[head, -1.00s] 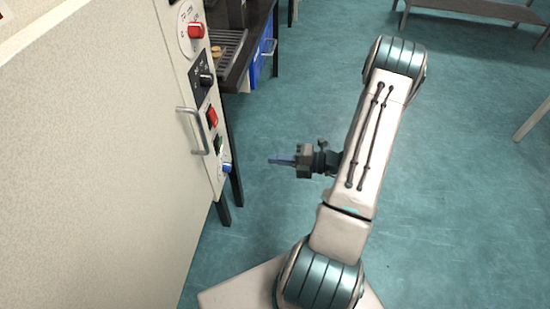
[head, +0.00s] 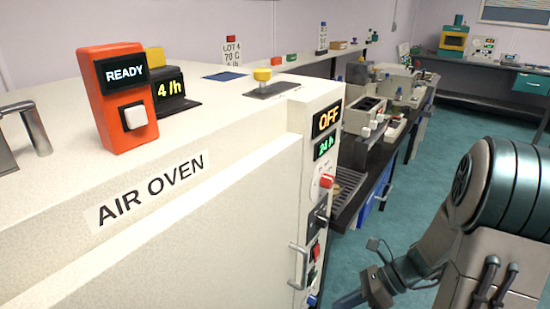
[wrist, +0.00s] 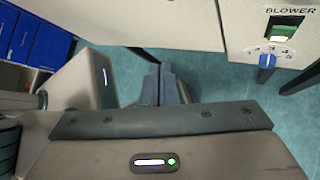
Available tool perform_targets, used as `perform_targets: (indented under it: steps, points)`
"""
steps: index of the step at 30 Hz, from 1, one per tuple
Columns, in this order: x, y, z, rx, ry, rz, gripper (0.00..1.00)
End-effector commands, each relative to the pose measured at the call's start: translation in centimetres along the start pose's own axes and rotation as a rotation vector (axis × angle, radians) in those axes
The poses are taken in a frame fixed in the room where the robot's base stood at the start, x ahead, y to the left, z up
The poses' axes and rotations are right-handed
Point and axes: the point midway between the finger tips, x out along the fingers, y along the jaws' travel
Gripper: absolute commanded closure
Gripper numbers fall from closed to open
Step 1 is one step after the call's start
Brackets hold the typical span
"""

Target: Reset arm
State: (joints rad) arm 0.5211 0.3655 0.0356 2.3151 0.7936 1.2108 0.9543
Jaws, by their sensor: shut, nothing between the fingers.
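My arm (head: 490,235) stands at the right of the head view, in front of the cream air oven (head: 225,235). My gripper (head: 345,300) is low in that view, right of the oven's front panel and apart from it, with its tips near the bottom edge. In the wrist view my gripper's two blue-grey fingers (wrist: 160,80) lie side by side, shut and empty, pointing over bare floor. The oven panel's blower switch (wrist: 285,30) and blue knob (wrist: 267,60) show at the upper right there.
An orange READY box (head: 122,100) and a yellow button (head: 262,75) sit on the oven top. The oven's door handle (head: 298,268) sticks out towards my gripper. A bench with instruments (head: 375,170) stands behind. The teal floor (head: 425,190) between bench and arm is clear.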

Motion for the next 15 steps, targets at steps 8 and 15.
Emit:
perform_targets:
  steps: [8,15]
  points:
    - [-3.0,6.5,4.3,-0.668,0.386,0.037,1.00]
    - [-6.5,10.7,7.3,-1.242,0.708,0.113,1.00]
